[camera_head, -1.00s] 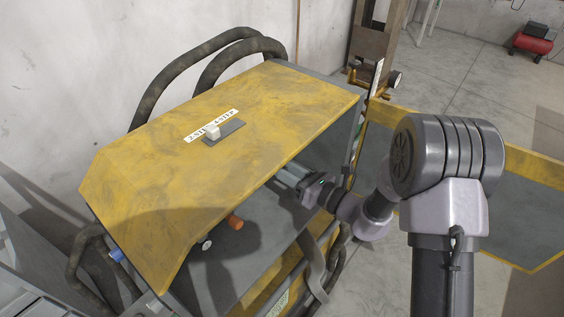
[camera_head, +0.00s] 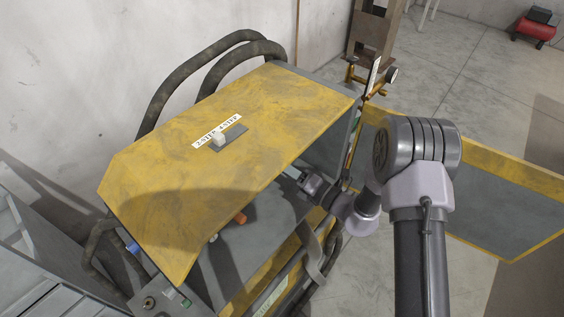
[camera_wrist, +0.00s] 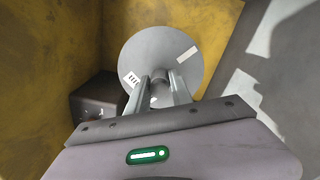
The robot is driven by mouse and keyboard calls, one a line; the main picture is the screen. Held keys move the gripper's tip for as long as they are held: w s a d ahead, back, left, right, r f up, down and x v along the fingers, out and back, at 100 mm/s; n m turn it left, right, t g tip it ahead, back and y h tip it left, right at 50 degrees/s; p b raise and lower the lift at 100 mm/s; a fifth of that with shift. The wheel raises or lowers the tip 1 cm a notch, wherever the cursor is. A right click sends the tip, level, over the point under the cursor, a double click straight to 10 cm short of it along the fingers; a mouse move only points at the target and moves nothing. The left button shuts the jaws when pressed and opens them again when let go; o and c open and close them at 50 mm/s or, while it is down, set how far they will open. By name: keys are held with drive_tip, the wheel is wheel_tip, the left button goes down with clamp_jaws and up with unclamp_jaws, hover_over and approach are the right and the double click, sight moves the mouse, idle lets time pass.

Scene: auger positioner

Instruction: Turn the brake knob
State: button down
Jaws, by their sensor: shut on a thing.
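In the wrist view my gripper (camera_wrist: 160,84) reaches into a yellow-walled space, in front of a round grey disc (camera_wrist: 190,48) with a white label and a pale mark. Its two fingers are closed around a small grey part at the middle of the disc, which I take to be the brake knob (camera_wrist: 159,92). The fingers and gripper body hide most of it. In the head view my gripper (camera_head: 305,181) enters the open side of the yellow machine (camera_head: 200,170). Its fingertips are hidden under the yellow cover there.
A dark box (camera_wrist: 97,98) sits left of the disc. The cover's edge overhangs close above my gripper. An orange knob (camera_head: 239,217) shows below the cover. Thick black hoses (camera_head: 185,75) loop behind the machine. A yellow-edged grey panel (camera_head: 500,205) stands at right.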

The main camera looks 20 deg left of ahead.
drive_tip(key=shift+m, duration=0.5)
drive_tip(key=c, duration=1.1)
unclamp_jaws()
drive_tip(key=shift+c, duration=0.2)
drive_tip(key=p+v, duration=0.1)
drive_tip(key=v, duration=1.6)
drive_tip(key=shift+d, duration=0.2)
drive_tip(key=shift+s, duration=0.1)
